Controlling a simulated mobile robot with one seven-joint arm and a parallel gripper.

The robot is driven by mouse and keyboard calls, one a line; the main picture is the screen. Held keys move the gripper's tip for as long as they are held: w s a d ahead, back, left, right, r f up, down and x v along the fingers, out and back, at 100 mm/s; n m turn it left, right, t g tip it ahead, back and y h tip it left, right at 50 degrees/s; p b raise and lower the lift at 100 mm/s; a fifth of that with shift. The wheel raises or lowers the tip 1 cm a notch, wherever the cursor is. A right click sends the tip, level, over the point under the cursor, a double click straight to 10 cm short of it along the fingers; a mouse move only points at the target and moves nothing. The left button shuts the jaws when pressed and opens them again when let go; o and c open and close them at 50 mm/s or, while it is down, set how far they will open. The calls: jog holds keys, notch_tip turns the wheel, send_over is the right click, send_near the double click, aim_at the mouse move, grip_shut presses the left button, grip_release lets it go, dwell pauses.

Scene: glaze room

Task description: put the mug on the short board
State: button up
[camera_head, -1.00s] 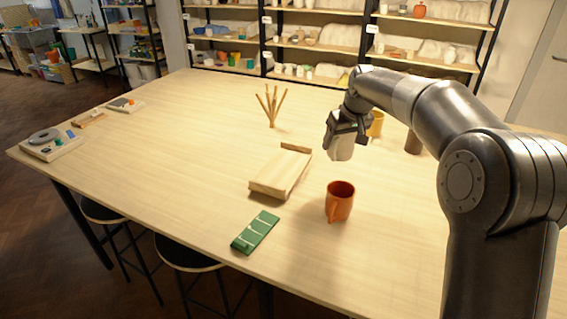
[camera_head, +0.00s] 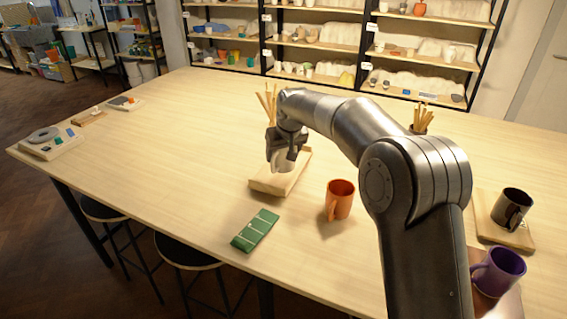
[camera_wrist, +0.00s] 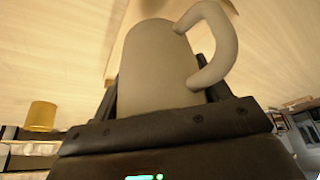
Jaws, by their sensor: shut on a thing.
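My gripper (camera_head: 284,151) is shut on a pale grey mug (camera_head: 283,165). In the wrist view the mug (camera_wrist: 155,70) fills the middle between the dark fingers, its handle standing out to the right. In the head view the mug appears over the far part of a light wooden board (camera_head: 268,186) with a raised far end. I cannot tell whether it touches that board. My gripper hides part of the board. Another light board (camera_head: 521,240) at the right carries a black mug (camera_head: 512,207).
An orange mug (camera_head: 340,200) stands just right of the nearer board. Sticks (camera_head: 267,102) stand behind my gripper. A purple mug (camera_head: 498,270) stands at the right edge. The table's left half is mostly clear.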

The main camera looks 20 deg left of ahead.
aim_at(283, 163)
jog(key=shift+f, duration=1.85)
jog(key=shift+f, duration=0.1)
jog(key=o, duration=1.2)
jog(key=shift+f, duration=0.1)
jog(key=shift+c, duration=0.2)
jog(key=v, duration=1.2)
jog(key=shift+r, duration=0.2)
